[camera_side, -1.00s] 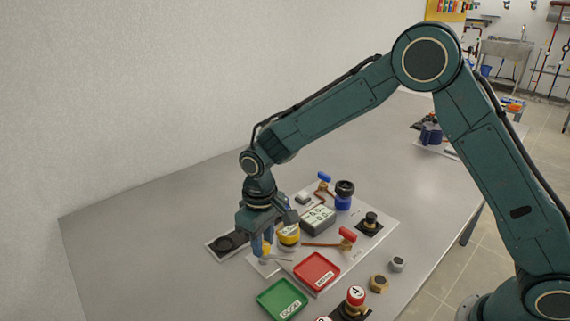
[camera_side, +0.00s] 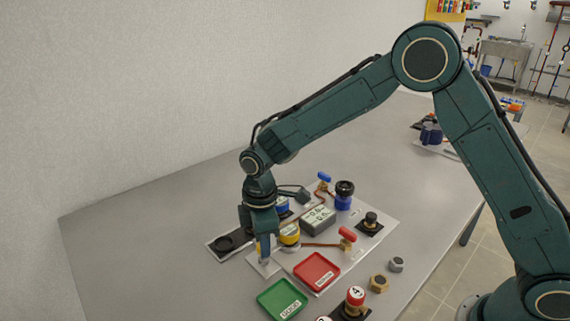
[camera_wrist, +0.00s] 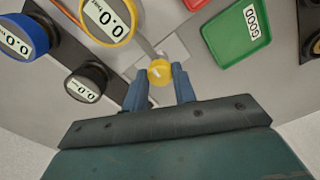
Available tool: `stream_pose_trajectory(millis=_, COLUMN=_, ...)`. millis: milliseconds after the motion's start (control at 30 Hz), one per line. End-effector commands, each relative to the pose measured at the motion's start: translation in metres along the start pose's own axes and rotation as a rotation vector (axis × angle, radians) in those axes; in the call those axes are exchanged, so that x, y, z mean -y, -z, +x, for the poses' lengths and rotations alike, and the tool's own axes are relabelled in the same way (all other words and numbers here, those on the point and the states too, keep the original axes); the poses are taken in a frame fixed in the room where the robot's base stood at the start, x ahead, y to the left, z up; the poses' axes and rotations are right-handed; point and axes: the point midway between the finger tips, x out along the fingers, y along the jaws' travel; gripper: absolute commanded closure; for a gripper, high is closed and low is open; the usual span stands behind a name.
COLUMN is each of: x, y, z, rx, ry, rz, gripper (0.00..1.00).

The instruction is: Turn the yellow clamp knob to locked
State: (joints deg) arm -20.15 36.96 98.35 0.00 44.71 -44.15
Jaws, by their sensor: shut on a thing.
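The yellow clamp knob (camera_wrist: 159,71) is between the two blue fingers of my gripper (camera_wrist: 160,77) in the wrist view. My gripper is shut on it. A short pale mark shows on the knob's top. The knob sits on a light grey plate (camera_wrist: 176,50), and a thin grey bar runs from it toward the yellow gauge. In the side view my gripper (camera_side: 264,250) points down at this plate, and the fingers hide most of the knob. I cannot read any locked marking.
A yellow-rimmed gauge (camera_side: 290,234) stands close to my gripper. A blue-rimmed gauge (camera_wrist: 25,36) and a black gauge (camera_wrist: 87,82) are also near. Green (camera_side: 282,299) and red (camera_side: 317,271) trays lie in front. The table's left part is clear.

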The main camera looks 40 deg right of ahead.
Motion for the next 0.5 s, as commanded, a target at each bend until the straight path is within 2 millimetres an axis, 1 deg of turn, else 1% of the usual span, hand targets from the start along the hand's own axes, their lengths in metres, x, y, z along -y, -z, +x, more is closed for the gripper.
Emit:
stream_pose_trajectory(millis=200, x=-0.0003, y=0.0004, z=-0.0012, rx=-0.002, ry=-0.002, rz=-0.062, gripper=0.96)
stream_pose_trajectory(millis=500, x=-0.0003, y=0.0005, z=-0.0012, rx=-0.002, ry=-0.002, rz=-0.073, gripper=0.96)
